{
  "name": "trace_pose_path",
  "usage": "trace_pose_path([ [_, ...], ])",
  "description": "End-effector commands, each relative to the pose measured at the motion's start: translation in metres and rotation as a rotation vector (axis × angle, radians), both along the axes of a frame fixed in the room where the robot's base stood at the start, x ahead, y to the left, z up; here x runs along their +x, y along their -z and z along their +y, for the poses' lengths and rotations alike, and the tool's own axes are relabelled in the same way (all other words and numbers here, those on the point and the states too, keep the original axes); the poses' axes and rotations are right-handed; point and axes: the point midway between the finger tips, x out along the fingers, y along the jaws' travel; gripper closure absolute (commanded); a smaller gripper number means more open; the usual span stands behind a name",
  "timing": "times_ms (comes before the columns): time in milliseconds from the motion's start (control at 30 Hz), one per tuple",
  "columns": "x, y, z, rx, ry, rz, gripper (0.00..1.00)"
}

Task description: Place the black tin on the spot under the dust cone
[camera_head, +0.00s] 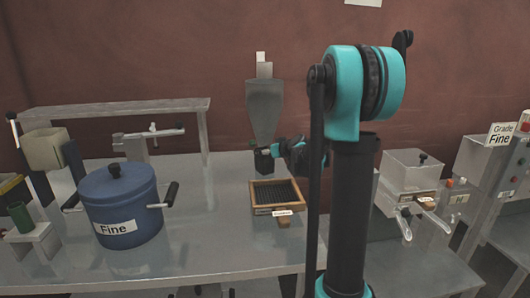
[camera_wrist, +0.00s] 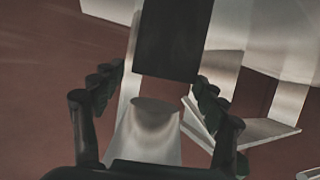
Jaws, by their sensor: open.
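The grey dust cone (camera_head: 264,108) hangs at the back of the metal table, narrow end down. A dark block, which looks like the black tin (camera_head: 263,171), stands directly below it. In the wrist view, the black tin (camera_wrist: 172,38) lies between and beyond my fingertips, and the cone's grey end (camera_wrist: 152,135) shows close to it. My gripper (camera_head: 264,151) is at the height of the cone's lower end, just above the tin. Its fingers (camera_wrist: 159,80) are open, spread to either side. Whether they touch the tin, and the spot beneath it, cannot be seen.
A wooden-framed tray (camera_head: 276,185) stands just in front of the cone. A blue pot (camera_head: 120,205) labelled "Fine" stands at the left. A grey machine (camera_head: 405,175) is at the right. The table's middle (camera_head: 205,215) is clear.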

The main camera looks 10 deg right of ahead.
Motion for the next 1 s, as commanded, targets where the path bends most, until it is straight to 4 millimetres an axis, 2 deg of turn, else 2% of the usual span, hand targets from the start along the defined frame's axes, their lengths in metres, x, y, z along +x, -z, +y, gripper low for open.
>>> trace_pose_path([
  [300,-0.050,-0.021,-0.021,-0.001,0.002,0.001,0.27],
  [500,-0.074,-0.032,-0.031,0.000,0.002,0.000,0.27],
  [700,-0.086,-0.038,-0.035,0.000,0.000,0.001,0.27],
  [1000,-0.089,-0.039,-0.036,-0.001,0.000,0.000,0.27],
])
